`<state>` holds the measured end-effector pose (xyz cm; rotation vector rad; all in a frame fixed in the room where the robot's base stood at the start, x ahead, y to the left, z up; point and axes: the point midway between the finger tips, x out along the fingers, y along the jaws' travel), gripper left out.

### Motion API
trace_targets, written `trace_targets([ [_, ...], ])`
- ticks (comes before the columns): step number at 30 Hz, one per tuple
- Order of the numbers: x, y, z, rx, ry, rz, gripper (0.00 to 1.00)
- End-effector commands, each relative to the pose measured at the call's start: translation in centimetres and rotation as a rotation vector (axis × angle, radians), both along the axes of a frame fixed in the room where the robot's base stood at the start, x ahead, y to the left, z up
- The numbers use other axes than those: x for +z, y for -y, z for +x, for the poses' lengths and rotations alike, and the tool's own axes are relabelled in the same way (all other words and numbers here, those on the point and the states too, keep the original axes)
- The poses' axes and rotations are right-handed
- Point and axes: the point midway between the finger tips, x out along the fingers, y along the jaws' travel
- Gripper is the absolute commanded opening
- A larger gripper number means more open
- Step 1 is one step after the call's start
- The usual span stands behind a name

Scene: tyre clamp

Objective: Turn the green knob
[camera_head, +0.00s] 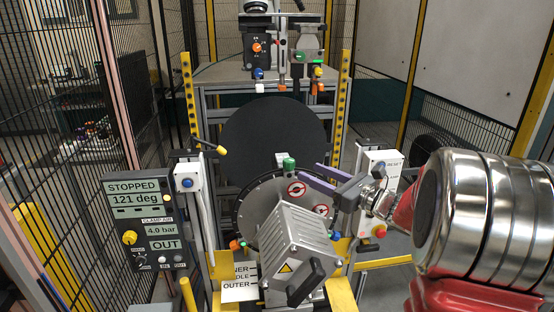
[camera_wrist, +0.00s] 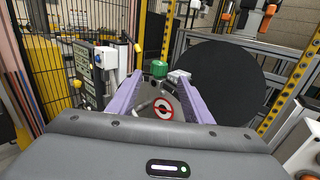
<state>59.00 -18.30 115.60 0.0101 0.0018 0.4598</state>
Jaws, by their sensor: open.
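The green knob (camera_head: 289,165) stands on top of the round grey disc housing (camera_head: 268,200) at the middle of the machine. In the wrist view the green knob (camera_wrist: 159,68) shows ahead of my gripper, between the lines of its fingers and a little beyond their tips. My gripper (camera_head: 312,177) reaches in from the right with purple fingers. In the wrist view my gripper (camera_wrist: 160,85) is open with nothing between its fingers. The fingertips look close to the knob but apart from it; the exact gap is hard to tell.
A display panel (camera_head: 140,225) reads STOPPED, 121 deg, 4.0 bar and OUT. A grey finned motor box (camera_head: 296,240) stands in front of the disc. A large black disc (camera_head: 272,135) is behind. Yellow posts (camera_head: 187,95) and wire fencing flank the machine.

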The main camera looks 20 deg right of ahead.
Motion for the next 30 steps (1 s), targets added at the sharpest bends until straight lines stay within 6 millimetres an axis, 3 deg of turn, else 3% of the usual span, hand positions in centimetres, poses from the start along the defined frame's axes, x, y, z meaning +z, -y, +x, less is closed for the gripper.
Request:
trace_targets([
  [14,0.0,-0.4,0.7,0.002,0.001,-0.002,0.46],
  [30,-0.1,-4.0,7.6,0.004,0.000,-0.002,0.46],
])
